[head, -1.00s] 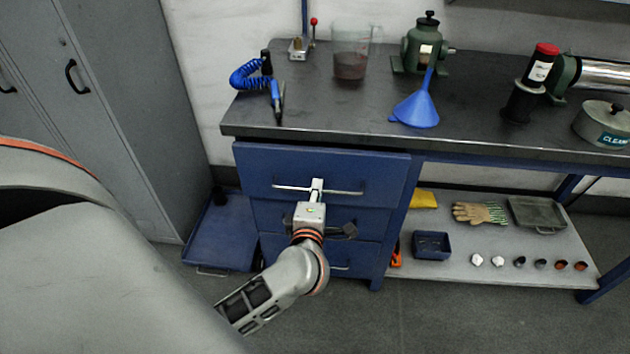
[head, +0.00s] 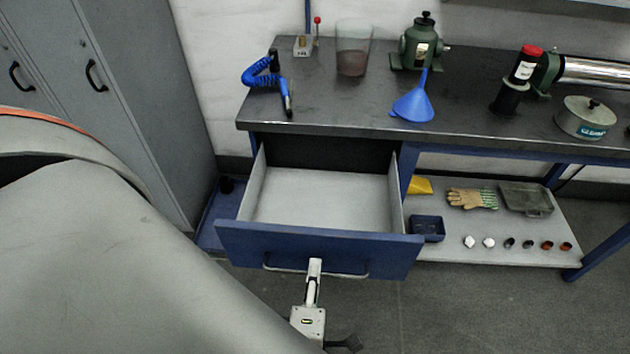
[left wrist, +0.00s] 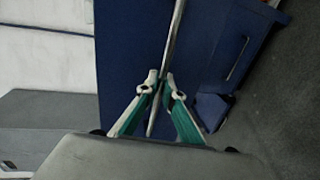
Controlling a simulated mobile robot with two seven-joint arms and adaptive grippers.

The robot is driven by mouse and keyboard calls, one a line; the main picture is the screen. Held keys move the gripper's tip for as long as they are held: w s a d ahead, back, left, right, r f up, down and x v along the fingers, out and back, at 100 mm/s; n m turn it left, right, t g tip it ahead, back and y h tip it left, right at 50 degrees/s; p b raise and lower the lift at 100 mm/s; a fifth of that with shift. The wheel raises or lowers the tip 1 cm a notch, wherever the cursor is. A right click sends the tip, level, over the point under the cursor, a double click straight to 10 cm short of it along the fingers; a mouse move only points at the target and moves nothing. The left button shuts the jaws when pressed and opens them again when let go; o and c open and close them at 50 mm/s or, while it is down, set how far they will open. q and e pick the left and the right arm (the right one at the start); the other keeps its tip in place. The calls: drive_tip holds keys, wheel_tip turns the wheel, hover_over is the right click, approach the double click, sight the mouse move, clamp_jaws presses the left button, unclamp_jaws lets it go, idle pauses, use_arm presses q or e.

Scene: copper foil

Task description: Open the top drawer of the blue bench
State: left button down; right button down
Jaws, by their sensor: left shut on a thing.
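The top drawer (head: 318,248) of the blue bench (head: 409,168) is pulled far out in the head view. Its pale grey inside looks empty. My left gripper (head: 314,266) is shut on the drawer's bar handle (head: 345,274), near the middle of the drawer front. In the left wrist view the handle (left wrist: 172,45) runs between the two fingertips (left wrist: 162,88), with the blue drawer front behind it. The lower drawers are hidden behind the open one in the head view. My right gripper does not show.
The dark bench top holds a blue funnel (head: 413,104), a beaker (head: 353,50), a coiled blue air hose (head: 262,72) and several other items. A lower shelf (head: 545,220) at right carries gloves (head: 472,198) and small parts. Grey lockers (head: 135,90) stand at left. Floor is clear at front right.

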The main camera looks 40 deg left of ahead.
use_arm(q)
drive_tip(key=shift+s+d, duration=0.2)
drive_tip(key=shift+s, duration=0.2)
drive_tip(key=c, duration=2.2)
unclamp_jaws()
